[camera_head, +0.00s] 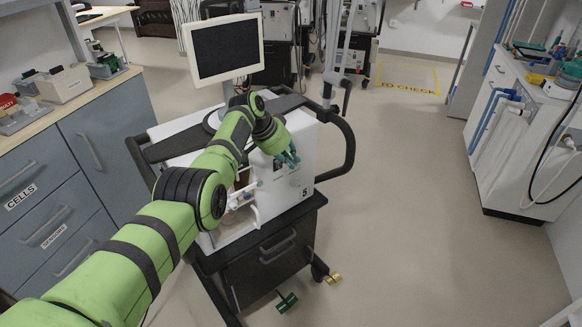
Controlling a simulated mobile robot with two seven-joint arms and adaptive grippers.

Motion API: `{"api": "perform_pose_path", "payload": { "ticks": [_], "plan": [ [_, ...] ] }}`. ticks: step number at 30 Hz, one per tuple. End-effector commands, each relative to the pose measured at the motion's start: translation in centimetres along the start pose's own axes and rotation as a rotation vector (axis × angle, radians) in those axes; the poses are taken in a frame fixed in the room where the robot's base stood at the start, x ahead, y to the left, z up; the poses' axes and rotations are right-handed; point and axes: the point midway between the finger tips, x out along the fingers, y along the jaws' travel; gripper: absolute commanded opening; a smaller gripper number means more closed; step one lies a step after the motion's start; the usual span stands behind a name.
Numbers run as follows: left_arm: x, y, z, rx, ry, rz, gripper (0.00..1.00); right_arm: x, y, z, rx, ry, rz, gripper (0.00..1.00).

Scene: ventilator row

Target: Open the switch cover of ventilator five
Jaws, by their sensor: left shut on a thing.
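Ventilator five (303,135) is a white machine on a dark cart, with a screen (227,48) on top and a black "5" on its side panel. My green left arm reaches from the lower left across the machine. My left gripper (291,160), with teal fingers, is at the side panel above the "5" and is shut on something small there. The fingers hide most of it, so I cannot tell whether it is the switch cover or whether the cover is open. My right gripper is not in view.
A counter with blue-grey drawers (100,140) stands at the left, close to the cart. The cart's black handle rail (350,145) sticks out to the right. The floor (420,190) to the right is clear up to a white cabinet (505,150).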

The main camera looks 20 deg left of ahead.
Motion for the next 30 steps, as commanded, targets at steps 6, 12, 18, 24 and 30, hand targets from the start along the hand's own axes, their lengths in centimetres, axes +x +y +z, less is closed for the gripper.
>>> {"api": "perform_pose_path", "payload": {
  "ticks": [6, 12, 18, 24, 30],
  "plan": [
    [0.00, -0.08, 0.09, -0.011, -0.003, 0.017, 0.00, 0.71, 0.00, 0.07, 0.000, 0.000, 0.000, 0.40],
    [-0.04, -0.06, 0.09, -0.012, -0.005, 0.020, 0.00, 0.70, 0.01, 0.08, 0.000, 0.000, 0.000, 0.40],
    [-0.04, -0.06, 0.10, -0.012, -0.005, 0.019, 0.00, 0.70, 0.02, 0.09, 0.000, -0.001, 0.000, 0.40],
    [-0.06, -0.08, 0.06, -0.011, -0.004, 0.018, 0.39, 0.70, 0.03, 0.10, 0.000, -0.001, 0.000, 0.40],
    [-0.11, -0.09, -0.01, -0.011, -0.002, 0.018, 0.39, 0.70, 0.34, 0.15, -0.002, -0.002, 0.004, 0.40]
  ]
}}
